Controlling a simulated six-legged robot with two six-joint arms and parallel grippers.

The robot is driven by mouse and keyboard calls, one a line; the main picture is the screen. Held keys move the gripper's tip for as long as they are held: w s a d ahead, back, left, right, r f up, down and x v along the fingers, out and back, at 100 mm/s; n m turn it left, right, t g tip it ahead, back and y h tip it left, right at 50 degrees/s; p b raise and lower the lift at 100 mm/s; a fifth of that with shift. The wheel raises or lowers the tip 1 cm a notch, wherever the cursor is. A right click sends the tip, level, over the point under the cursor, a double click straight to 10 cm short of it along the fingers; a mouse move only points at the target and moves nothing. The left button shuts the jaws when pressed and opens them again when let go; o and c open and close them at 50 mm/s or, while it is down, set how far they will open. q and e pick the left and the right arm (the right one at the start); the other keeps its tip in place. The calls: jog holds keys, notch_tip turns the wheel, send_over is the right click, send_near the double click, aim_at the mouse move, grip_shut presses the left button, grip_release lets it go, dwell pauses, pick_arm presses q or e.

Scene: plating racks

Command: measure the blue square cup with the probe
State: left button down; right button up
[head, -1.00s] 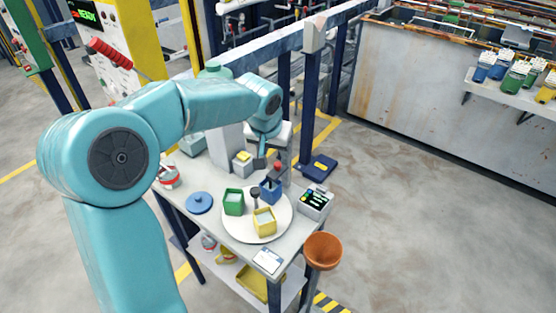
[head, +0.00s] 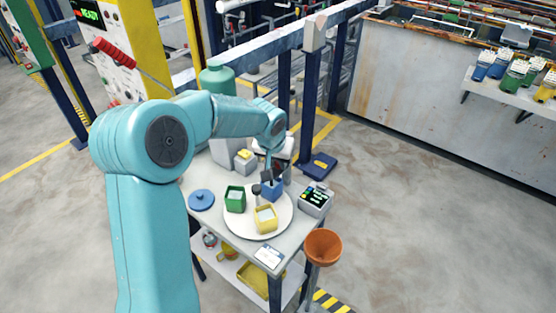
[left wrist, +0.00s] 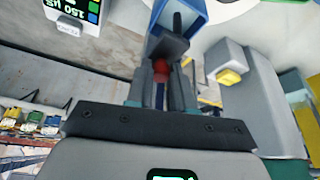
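The blue square cup (head: 271,192) stands on the round white plate (head: 238,226), at its back right side. In the left wrist view the cup (left wrist: 190,12) shows at the top, partly cut off. My left gripper (head: 272,174) is just above the cup. The probe (left wrist: 160,68) has a red knob between its close-set fingers, which look shut on it. A dark rod (left wrist: 178,22) overlaps the cup's opening; I cannot tell how deep it reaches. A meter (head: 314,200) stands right of the plate; its screen reads 150 µS in the wrist view. My right gripper is not in view.
A green square cup (head: 235,200) and a yellow square cup (head: 265,218) share the plate, with a small dark object (head: 256,190) near them. A blue lid (head: 201,200) lies left. An orange funnel (head: 322,246) stands at the front right corner.

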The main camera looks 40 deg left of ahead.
pick_arm(q)
notch_tip(320, 180, up, 6)
jog(key=shift+f+p, duration=0.1)
jog(key=shift+p, duration=0.95)
jog(key=shift+w, duration=0.1)
jog(key=c, duration=1)
grip_release()
jog(key=shift+r, duration=0.2)
jog(key=shift+s, duration=0.2)
jog(key=shift+w, duration=0.15)
